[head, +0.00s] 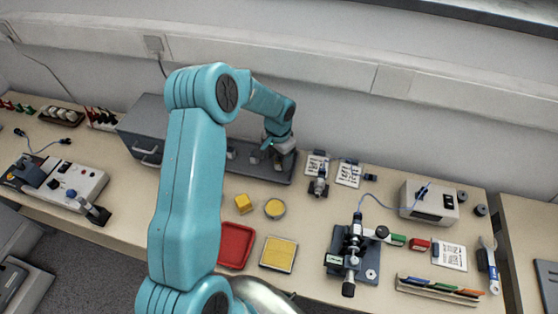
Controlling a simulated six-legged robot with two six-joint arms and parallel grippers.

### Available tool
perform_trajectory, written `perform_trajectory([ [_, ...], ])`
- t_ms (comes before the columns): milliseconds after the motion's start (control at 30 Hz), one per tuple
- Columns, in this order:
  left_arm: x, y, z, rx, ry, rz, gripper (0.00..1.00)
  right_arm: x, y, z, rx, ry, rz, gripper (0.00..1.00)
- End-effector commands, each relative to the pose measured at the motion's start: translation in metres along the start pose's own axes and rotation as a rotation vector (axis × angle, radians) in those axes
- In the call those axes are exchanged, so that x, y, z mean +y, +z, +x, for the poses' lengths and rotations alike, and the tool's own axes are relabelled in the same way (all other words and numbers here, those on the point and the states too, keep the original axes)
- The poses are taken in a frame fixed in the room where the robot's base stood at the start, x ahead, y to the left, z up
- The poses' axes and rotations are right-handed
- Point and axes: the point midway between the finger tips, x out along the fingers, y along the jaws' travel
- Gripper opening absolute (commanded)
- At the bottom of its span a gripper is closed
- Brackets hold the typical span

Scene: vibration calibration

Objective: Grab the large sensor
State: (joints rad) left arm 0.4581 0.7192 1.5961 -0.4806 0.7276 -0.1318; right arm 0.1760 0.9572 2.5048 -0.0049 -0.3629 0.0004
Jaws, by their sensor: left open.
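My left arm reaches up from the bottom and over the bench. Its gripper (279,152) is open above the right end of a dark grey tray (262,171) by the wall. Small grey pieces (253,158) sit on this tray, one of them just left of the gripper. The large sensor may be among the pieces at the gripper, but they are too small and partly covered to tell which. I cannot tell whether the fingers touch anything. My right gripper is not in view.
A grey drawer cabinet (145,139) stands left of the tray. A black instrument (353,250) and a white box (428,203) stand right.

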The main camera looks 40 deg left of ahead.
Motion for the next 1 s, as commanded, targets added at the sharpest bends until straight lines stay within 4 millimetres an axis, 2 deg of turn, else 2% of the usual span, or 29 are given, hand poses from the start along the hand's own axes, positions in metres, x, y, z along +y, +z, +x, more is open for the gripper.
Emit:
perform_trajectory([
  [133,0.000,0.000,0.014,0.001,0.000,0.000,0.66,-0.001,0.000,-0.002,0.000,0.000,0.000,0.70],
  [333,0.000,-0.001,0.015,0.002,-0.001,0.000,0.66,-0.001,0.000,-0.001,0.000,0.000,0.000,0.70],
  [367,0.000,-0.001,0.015,0.002,-0.001,0.000,0.63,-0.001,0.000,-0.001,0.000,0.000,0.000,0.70],
  [533,0.000,-0.001,0.015,0.002,-0.001,0.000,0.07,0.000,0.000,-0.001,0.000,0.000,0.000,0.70],
  [833,0.000,-0.001,0.013,0.002,-0.001,0.000,0.06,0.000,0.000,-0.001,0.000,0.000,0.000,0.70],
  [1000,0.000,-0.001,0.000,0.005,-0.002,0.000,0.06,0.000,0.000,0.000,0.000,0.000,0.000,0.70],
])
